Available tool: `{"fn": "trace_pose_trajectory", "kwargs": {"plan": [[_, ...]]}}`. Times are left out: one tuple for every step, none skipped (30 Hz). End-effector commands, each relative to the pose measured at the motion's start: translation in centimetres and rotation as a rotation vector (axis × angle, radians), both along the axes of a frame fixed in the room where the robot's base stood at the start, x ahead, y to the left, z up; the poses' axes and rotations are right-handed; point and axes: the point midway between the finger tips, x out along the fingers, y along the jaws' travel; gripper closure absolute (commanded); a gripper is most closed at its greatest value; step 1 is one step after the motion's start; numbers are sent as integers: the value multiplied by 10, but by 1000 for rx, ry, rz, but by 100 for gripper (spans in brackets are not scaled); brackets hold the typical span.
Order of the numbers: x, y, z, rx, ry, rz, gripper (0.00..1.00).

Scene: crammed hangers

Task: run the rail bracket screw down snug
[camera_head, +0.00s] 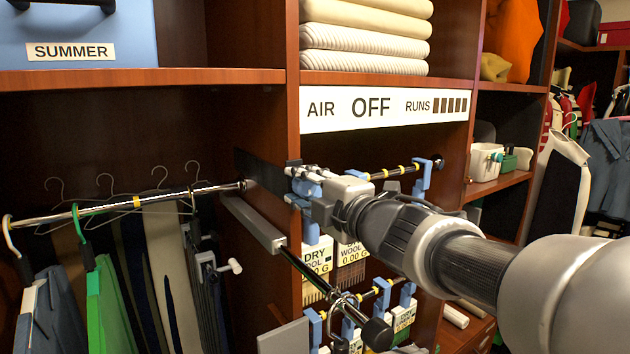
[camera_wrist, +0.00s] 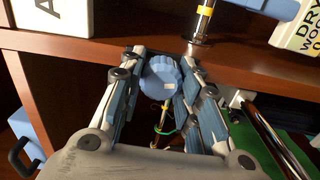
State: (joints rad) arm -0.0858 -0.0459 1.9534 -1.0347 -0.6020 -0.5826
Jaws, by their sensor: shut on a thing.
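The chrome hanging rail (camera_head: 110,208) runs from the left to the dark upright panel, where its end bracket (camera_head: 242,185) shows only partly. My gripper (camera_head: 300,185) is at the front edge of that panel, close to the rail's end. In the wrist view my gripper (camera_wrist: 163,88) is shut on a blue fluted knob (camera_wrist: 160,76). The knob sits between the two fingers, and the rail with its yellow band shows beyond it. The screw's shank and the knob's seat are hidden. I cannot tell how far down the screw is.
Clothes on hangers, one green (camera_head: 105,295), hang left below the rail. A grey bar (camera_head: 252,222) and a black-ended rod (camera_head: 375,333) lie below my gripper. The AIR OFF sign (camera_head: 385,108) is close above.

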Motion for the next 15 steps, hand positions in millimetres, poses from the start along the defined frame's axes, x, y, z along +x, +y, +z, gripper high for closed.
{"fn": "trace_pose_trajectory", "kwargs": {"plan": [[0,0,0,13,11,0,93],[0,0,0,21,17,0,93],[0,0,0,31,24,-1,93],[0,0,-1,37,27,-1,93],[0,0,-1,42,31,-1,93],[0,0,-1,47,34,-1,93],[0,0,-1,50,37,-1,93],[0,0,-1,53,39,-1,93],[0,0,-1,56,42,-1,93],[0,0,-1,58,43,-1,93],[0,0,-2,59,43,-1,93],[0,0,-2,60,44,-1,93],[0,0,-2,60,45,-1,93],[0,0,-2,60,45,-1,93],[0,0,-2,60,45,-1,93]]}}
